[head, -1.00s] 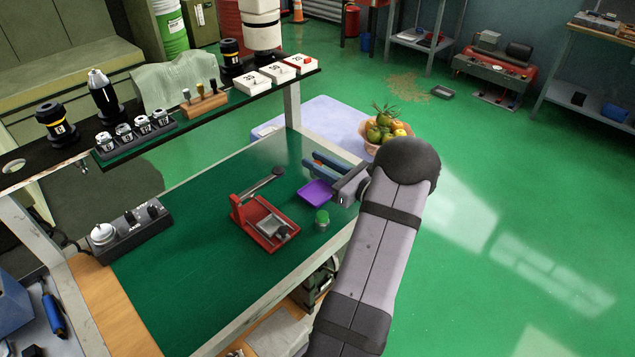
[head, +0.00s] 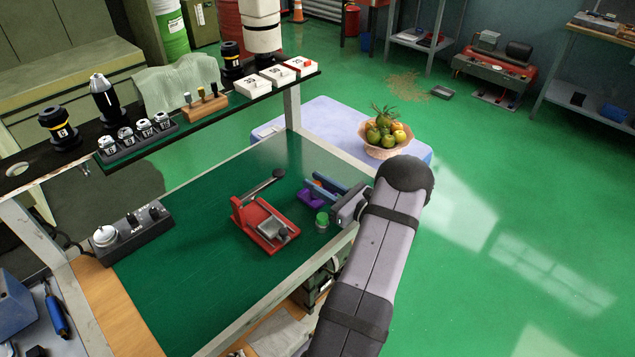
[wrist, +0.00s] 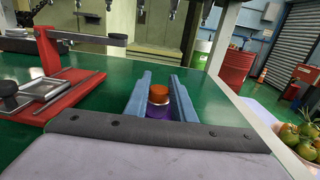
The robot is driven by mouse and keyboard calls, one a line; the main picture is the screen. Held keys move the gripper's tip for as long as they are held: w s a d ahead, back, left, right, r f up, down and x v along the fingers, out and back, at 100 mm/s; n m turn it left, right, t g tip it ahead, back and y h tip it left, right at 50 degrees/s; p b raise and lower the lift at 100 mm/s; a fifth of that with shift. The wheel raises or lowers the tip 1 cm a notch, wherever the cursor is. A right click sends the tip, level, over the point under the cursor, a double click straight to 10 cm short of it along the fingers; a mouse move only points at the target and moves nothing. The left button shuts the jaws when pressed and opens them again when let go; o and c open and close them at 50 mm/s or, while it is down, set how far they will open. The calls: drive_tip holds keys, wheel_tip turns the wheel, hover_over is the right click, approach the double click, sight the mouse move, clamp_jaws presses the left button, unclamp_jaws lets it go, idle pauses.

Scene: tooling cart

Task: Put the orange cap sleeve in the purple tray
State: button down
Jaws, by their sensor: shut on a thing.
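The orange cap sleeve (wrist: 158,93) stands roughly upright between the two blue fingers of my gripper (wrist: 159,98) in the wrist view. My gripper is shut on it. In the head view my gripper (head: 324,188) is low over the right end of the green bench, and only a sliver of the orange sleeve shows between the fingers. The purple tray (head: 306,199) lies below, partly hidden by my gripper. Purple of the tray (wrist: 157,113) also shows under the sleeve in the wrist view. I cannot tell whether the sleeve touches the tray floor.
A green-topped jar (head: 322,220) stands close to the tray and my gripper. A red press with a lever (head: 262,222) is to their left. A shelf rack (head: 207,106) with tool holders runs along the back.

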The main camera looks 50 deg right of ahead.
drive_tip(key=shift+f, duration=0.15)
drive_tip(key=c, duration=1.5)
unclamp_jaws()
drive_tip(key=shift+r, duration=0.2)
drive_tip(key=s+b, duration=0.1)
drive_tip(key=s, duration=0.3)
drive_tip(key=s+b, duration=0.1)
drive_tip(key=s, duration=0.3)
drive_tip(key=s+b, duration=0.1)
drive_tip(key=s, duration=0.3)
drive_tip(key=shift+d, duration=0.3)
